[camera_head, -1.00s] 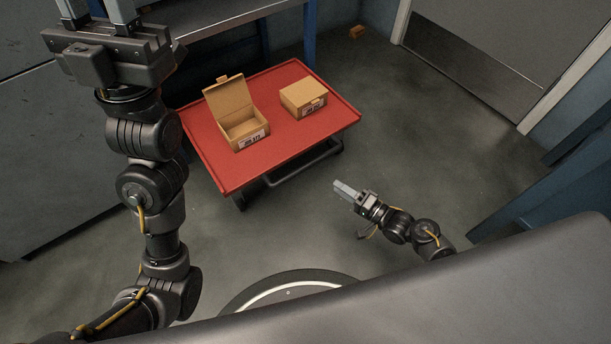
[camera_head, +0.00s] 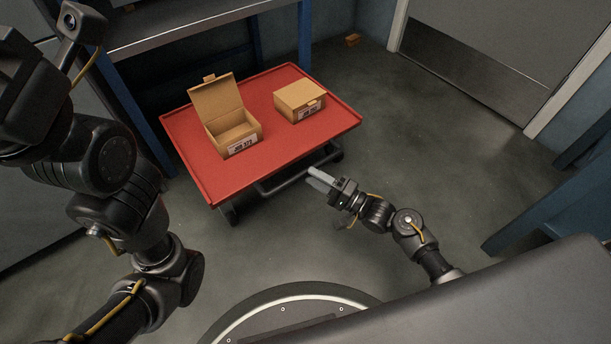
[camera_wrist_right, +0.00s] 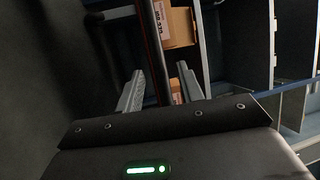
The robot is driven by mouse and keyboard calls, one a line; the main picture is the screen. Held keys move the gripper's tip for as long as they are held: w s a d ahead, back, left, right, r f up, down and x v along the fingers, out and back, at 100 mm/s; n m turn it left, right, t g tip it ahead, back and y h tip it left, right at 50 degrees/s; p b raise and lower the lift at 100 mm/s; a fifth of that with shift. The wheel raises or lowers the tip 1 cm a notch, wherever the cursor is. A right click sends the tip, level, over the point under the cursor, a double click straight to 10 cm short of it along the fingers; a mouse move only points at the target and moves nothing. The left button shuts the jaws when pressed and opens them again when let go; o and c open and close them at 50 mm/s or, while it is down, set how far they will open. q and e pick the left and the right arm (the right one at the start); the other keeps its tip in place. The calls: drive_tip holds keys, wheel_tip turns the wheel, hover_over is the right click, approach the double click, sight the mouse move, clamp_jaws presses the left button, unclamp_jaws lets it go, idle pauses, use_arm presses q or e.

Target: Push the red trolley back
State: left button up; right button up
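The red trolley (camera_head: 285,140) stands ahead of me on the floor, with a flat red top and a dark frame with a bar (camera_head: 288,182) below its near edge. My right gripper (camera_head: 318,178) is just in front of that near edge, its fingers pointing at the trolley. In the right wrist view its two fingers (camera_wrist_right: 160,90) are apart, with the trolley's dark edge and thin red line (camera_wrist_right: 155,45) running between or beyond them. I cannot tell if they touch it. My left arm fills the left side of the head view; its fingers are outside the picture.
An open cardboard box (camera_head: 228,125) and a closed one (camera_head: 300,100) sit on the trolley. A workbench with blue legs (camera_head: 306,35) stands behind it. A small brown block (camera_head: 352,40) lies by the wall. The floor (camera_head: 430,130) to the right is clear.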

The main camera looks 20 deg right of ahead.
sight(305, 170)
drive_tip(key=shift+b+x, duration=0.55)
drive_tip(key=shift+x, duration=1.25)
clamp_jaws()
